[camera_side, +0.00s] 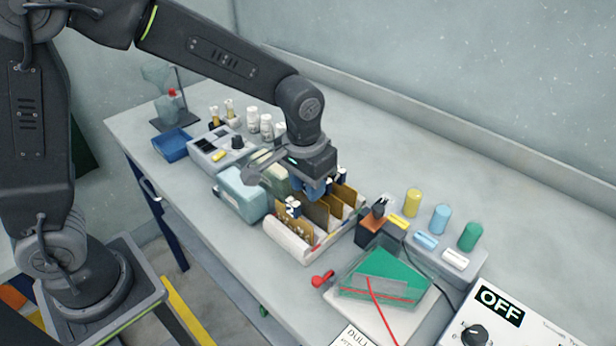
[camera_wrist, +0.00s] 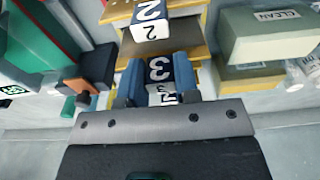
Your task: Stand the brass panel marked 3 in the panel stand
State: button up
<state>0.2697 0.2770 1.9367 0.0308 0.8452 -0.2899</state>
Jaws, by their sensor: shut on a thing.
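My gripper (camera_side: 315,187) is low over the white rack (camera_side: 287,241) in the side view. In the wrist view its blue fingers (camera_wrist: 160,86) are shut on the tag of the panel marked 3 (camera_wrist: 159,70). The gripper hides most of that panel in the side view, and I cannot tell whether its lower edge still sits in the rack. Several brass panels (camera_side: 294,222) stand in the rack with white-and-dark tags on top. One marked 2 (camera_wrist: 150,23) is just beyond the held panel in the wrist view. I cannot tell which holder is the panel stand.
A green-filled tank (camera_side: 385,277) with a red lead stands at the front right, beside a red clip (camera_side: 322,279). A blue box (camera_side: 241,194) and a pale box marked CLEAN (camera_wrist: 265,32) are close to the rack. Coloured cylinders (camera_side: 440,218) stand to the right.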

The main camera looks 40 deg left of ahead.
jog(key=shift+f, duration=0.85)
jog(key=o, duration=1)
jog(key=r, duration=0.9)
jog(key=s+r, duration=0.1)
jog(key=r, duration=0.3)
jog(key=shift+s+r, duration=0.1)
jog(key=shift+r, duration=0.25)
jog(key=s+a+t, duration=0.1)
jog(key=s+a, duration=0.2)
jog(key=s, duration=0.2)
jog(key=s+a+t, duration=0.2)
jog(key=s+a, duration=0.1)
jog(key=s, duration=0.2)
jog(key=s+a+t, duration=0.1)
jog(key=s+a, duration=0.3)
jog(key=s, duration=0.2)
jog(key=shift+a+f+t, duration=0.1)
jog(key=shift+f+t, duration=0.2)
